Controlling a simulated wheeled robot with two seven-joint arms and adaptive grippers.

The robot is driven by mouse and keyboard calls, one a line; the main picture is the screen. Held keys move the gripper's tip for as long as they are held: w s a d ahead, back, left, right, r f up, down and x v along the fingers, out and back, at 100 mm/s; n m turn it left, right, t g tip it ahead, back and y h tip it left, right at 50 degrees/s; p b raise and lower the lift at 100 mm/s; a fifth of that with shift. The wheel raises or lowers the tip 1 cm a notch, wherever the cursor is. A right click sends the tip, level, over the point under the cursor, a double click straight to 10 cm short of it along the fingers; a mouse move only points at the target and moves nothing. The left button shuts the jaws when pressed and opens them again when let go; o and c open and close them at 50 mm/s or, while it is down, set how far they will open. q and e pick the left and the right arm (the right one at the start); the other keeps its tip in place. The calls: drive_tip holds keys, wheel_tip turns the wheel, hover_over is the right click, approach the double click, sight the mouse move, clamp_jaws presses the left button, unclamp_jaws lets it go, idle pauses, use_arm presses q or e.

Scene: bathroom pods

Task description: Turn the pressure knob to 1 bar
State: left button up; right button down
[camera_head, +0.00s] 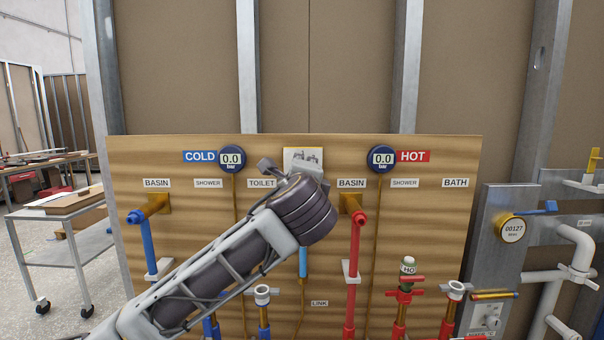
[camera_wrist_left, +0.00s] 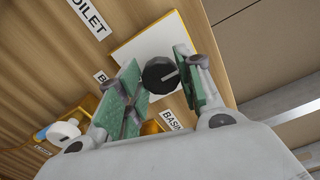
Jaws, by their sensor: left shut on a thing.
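The black round knob (camera_wrist_left: 160,75) with a pale pointer line sits on a white plate (camera_wrist_left: 128,56) in the left wrist view. My left gripper (camera_wrist_left: 158,62) has its green pads on either side of it and is shut on it. In the head view my left gripper (camera_head: 293,172) is at the board below the plate's visible top (camera_head: 303,154), and my wrist hides the knob. The COLD gauge (camera_head: 231,159) and the HOT gauge (camera_head: 382,159) both read 0.0. My right gripper is not in view.
The wooden board (camera_head: 140,290) carries labels, a blue pipe (camera_head: 148,243) at left, a red pipe (camera_head: 354,250) right of my gripper, and several valves below. A metal panel with a round meter (camera_head: 512,230) stands at right. A trolley (camera_head: 60,220) is at far left.

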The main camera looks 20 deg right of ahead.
use_arm(q)
drive_tip(key=o, duration=1)
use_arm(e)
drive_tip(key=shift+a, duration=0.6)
use_arm(q)
drive_tip(key=shift+o, duration=0.2)
drive_tip(key=v, duration=1.2)
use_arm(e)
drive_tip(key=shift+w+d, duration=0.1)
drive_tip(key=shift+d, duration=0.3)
